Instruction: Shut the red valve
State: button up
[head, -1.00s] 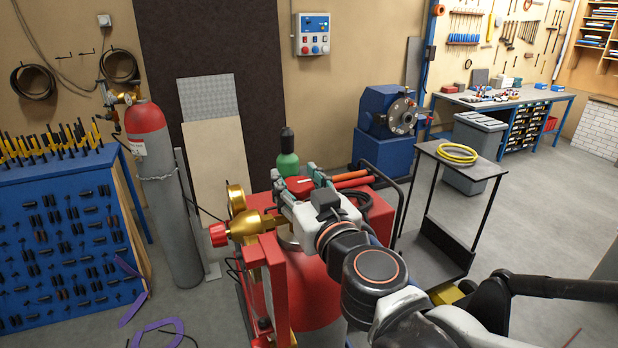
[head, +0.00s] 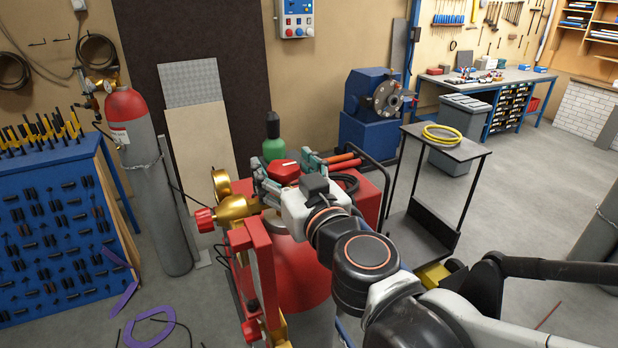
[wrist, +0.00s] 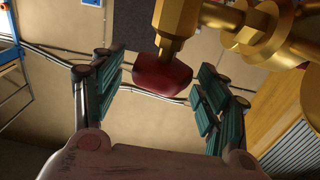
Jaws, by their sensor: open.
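The red valve (head: 284,171) is a faceted red knob above the red cylinder, in the middle of the head view. In the wrist view the red knob (wrist: 162,76) sits on the end of a brass stem (wrist: 177,22). My gripper (head: 285,166) is open, with one green-padded finger on each side of the knob. In the wrist view a gap shows between the knob and both finger pads (wrist: 110,80). I cannot tell the knob's turned position.
A brass regulator with a gauge (head: 221,184) and a second red knob (head: 205,220) stands just left of my gripper. A red cylinder (head: 300,275) is below it. A green bottle (head: 274,148) stands behind. A black trolley (head: 465,149) is to the right.

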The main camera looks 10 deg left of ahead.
jog(key=v, duration=1.1)
dwell(0.3)
